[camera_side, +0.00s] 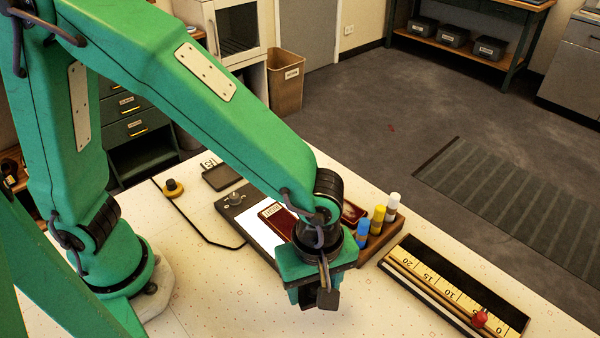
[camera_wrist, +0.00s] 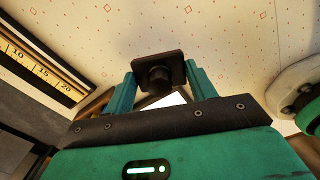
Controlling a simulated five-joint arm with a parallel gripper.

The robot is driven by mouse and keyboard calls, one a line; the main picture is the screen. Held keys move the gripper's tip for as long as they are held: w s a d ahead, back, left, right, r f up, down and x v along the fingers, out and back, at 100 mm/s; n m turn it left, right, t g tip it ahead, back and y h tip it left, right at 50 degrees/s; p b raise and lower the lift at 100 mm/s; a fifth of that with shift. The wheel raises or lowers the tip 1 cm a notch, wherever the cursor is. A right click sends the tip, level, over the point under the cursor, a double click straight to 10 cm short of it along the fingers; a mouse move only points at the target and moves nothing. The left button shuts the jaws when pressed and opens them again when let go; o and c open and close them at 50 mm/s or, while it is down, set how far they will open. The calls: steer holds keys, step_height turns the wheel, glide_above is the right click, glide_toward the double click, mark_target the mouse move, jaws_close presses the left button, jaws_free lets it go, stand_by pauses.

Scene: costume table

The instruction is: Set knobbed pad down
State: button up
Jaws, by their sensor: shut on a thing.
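The knobbed pad is a dark square plate with a round knob. In the wrist view the pad (camera_wrist: 157,60) sits between the two green fingers of my gripper (camera_wrist: 160,85), with its knob towards me. In the side view my gripper (camera_side: 312,294) points down over the front part of the pale table (camera_side: 230,290). The pad (camera_side: 327,299) shows there as a small dark piece at the fingertips, partly hidden by the fingers. My gripper is shut on it. The pad looks tilted in the side view, and its height over the table is hard to tell.
A black tray with a yellow ruler (camera_side: 432,284) and a red knob (camera_side: 480,318) lies right of my gripper. Behind it stand blue, yellow and white bottles (camera_side: 378,219) in a wooden rack. A clipboard (camera_side: 236,202) and a dark red box (camera_side: 277,220) lie behind my wrist. Speckled tabletop left of my gripper is clear.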

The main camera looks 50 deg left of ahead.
steer(key=w+f, duration=0.1)
steer(key=w, duration=0.1)
steer(key=w+a+f, duration=0.1)
steer(key=w, duration=0.1)
steer(key=w+a+f, duration=0.1)
steer(key=w+f, duration=0.1)
steer(key=shift+w, duration=0.15)
steer(key=shift+f, duration=2)
steer(key=shift+f, duration=0.15)
steer(key=o, duration=1)
steer(key=shift+c, duration=0.2)
step_height(320, 180, up, 12)
steer(key=shift+r, duration=0.2)
